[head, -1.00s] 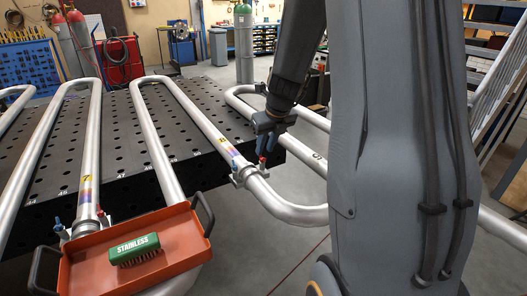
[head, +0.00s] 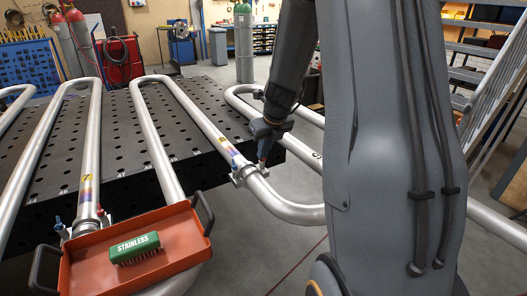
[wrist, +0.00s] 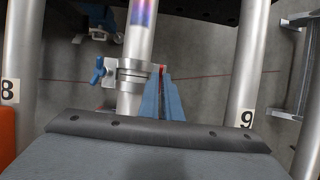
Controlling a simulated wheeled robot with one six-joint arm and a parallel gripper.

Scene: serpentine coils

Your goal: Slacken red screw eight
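The clamp of coil eight (head: 245,176) sits around a silver pipe just off the table's near edge in the head view. It also shows in the wrist view (wrist: 130,74), with a blue screw (wrist: 100,70) on its left side. The red screw (wrist: 162,69) is on its right side, mostly hidden between the fingertips. My gripper (head: 263,157) comes down from above at the clamp's far side. In the wrist view its blue fingers (wrist: 164,80) are close together, with the red screw between their tips.
An orange tray (head: 75,273) holding a green "STAINLESS" brush (head: 134,248) is at the lower left. The perforated black table (head: 120,130) carries several pipe coils. Pipes labelled 8 (wrist: 17,60) and 9 (wrist: 250,70) flank the clamp in the wrist view.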

